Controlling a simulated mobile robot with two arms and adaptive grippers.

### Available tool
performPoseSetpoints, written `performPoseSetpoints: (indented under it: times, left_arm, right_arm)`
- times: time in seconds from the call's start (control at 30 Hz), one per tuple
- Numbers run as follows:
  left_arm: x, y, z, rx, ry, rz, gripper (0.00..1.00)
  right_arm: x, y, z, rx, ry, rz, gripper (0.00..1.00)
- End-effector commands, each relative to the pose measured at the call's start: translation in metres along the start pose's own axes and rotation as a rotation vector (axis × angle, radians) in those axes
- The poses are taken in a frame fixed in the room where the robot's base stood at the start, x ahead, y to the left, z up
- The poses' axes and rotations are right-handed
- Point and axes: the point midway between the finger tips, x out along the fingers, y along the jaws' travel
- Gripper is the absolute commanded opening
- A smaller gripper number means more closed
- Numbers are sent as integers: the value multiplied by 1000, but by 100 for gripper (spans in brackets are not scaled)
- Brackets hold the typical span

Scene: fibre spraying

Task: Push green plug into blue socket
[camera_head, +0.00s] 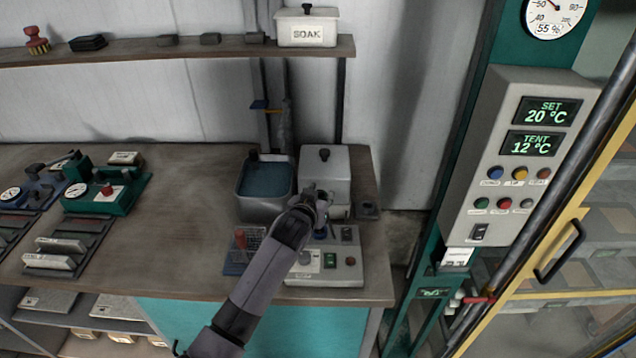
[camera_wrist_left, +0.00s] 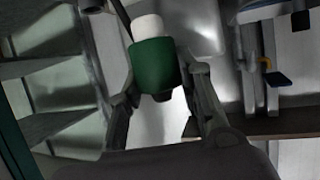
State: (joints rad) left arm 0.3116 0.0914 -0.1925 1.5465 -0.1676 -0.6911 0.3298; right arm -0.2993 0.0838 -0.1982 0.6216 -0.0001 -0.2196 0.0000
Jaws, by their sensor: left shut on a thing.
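The green plug (camera_wrist_left: 155,65), with a white end, sits between the two fingers of my left gripper (camera_wrist_left: 163,92) in the left wrist view. The gripper is shut on it. In the head view my left gripper (camera_head: 318,203) is above the grey control box at the right end of the bench, and the plug cannot be made out there. A small blue part (camera_head: 320,232) shows just below the gripper, partly covered. It may be the blue socket, but I cannot tell. My right gripper is not in view.
The bench middle (camera_head: 190,200) is clear.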

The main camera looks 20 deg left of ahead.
Motion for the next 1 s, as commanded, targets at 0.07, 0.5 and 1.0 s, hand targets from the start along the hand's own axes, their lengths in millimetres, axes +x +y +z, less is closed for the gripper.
performPoseSetpoints:
  times: [0.07,0.5,1.0]
  left_arm:
    - [1,0,1,0,2,1,3]
    - [0,0,0,1,1,1,3]
    - [17,0,41,3,1,0,3]
  right_arm:
    - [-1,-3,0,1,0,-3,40]
    - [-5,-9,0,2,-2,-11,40]
    - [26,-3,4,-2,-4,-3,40]
